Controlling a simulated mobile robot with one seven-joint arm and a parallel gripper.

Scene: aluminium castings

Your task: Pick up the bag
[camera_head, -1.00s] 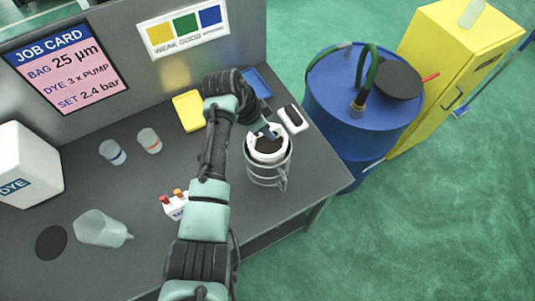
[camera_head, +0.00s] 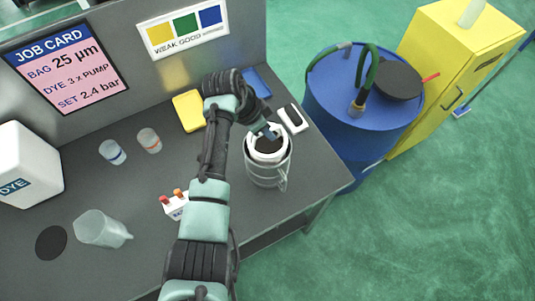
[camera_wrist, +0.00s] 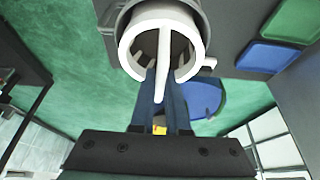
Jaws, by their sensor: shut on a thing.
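The bag, seen as a white ring (camera_head: 254,151) with a dark opening, is at the mouth of a clear-looking cylindrical housing (camera_head: 268,178) near the bench's right edge. In the wrist view the white ring (camera_wrist: 133,40) has a white bar across it. My gripper (camera_head: 270,133) is over the ring, and its blue fingers are shut on the white bar between them (camera_wrist: 162,85). The bag's lower part is hidden inside the housing. I cannot tell whether the ring still touches the housing.
A phone-like device (camera_head: 292,119) lies close behind the housing, with yellow (camera_head: 188,111) and blue (camera_head: 257,82) trays near it. A blue drum (camera_head: 350,115) is right.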

